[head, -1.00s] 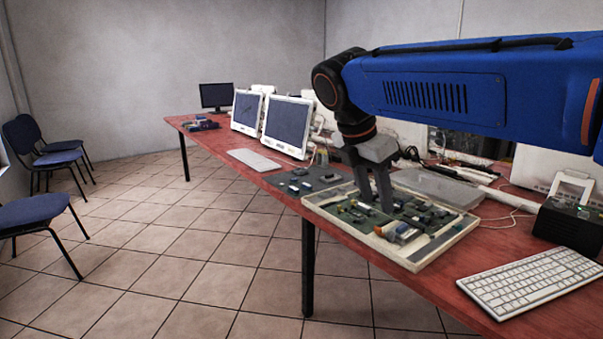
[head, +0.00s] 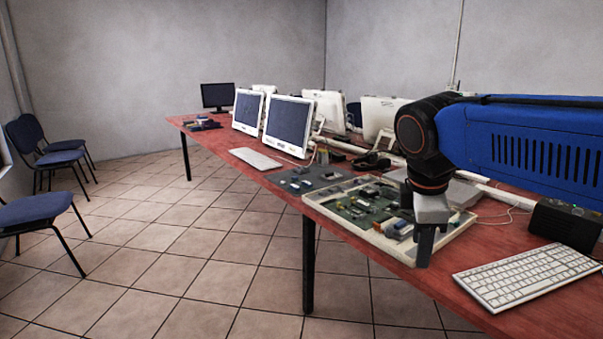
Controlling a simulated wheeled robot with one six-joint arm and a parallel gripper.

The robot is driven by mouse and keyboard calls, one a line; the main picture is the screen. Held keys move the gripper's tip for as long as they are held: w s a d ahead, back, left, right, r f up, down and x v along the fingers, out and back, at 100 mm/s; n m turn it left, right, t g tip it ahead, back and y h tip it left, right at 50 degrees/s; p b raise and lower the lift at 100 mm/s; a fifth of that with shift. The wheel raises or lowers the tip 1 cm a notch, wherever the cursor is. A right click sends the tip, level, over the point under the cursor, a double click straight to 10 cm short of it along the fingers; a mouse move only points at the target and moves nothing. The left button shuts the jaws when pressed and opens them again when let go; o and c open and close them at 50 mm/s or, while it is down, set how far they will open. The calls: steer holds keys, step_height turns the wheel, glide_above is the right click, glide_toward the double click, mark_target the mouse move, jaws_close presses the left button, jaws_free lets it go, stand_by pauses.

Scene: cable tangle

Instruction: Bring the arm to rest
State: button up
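My gripper (head: 424,250) hangs pointing down from my blue arm at the right of the head view. It is in front of the right part of a shallow pale tray (head: 345,234) holding a green circuit board (head: 362,206) with small parts. The fingers are seen nearly edge-on, so I cannot tell how far apart they are. I see nothing held at the fingertips. My wrist and gripper hide part of the tray.
A white keyboard (head: 525,277) lies right of the tray on the red table (head: 390,262). A black box (head: 566,224) stands behind it. Monitors (head: 287,126) and another keyboard (head: 255,159) are farther left. Chairs (head: 40,212) stand on the open tiled floor.

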steer(key=s+d+f+m+t+y, duration=0.1)
steer(key=s+d+f+m, duration=0.1)
steer(key=s+f+m, duration=0.4)
steer(key=s+d+f+m+t+y, duration=0.1)
steer(key=s+d+f+m, duration=0.2)
steer(key=s+f+m, duration=0.4)
steer(key=shift+d+f+m, duration=0.25)
steer(key=shift+f+m, duration=0.55)
steer(key=shift+m, duration=0.3)
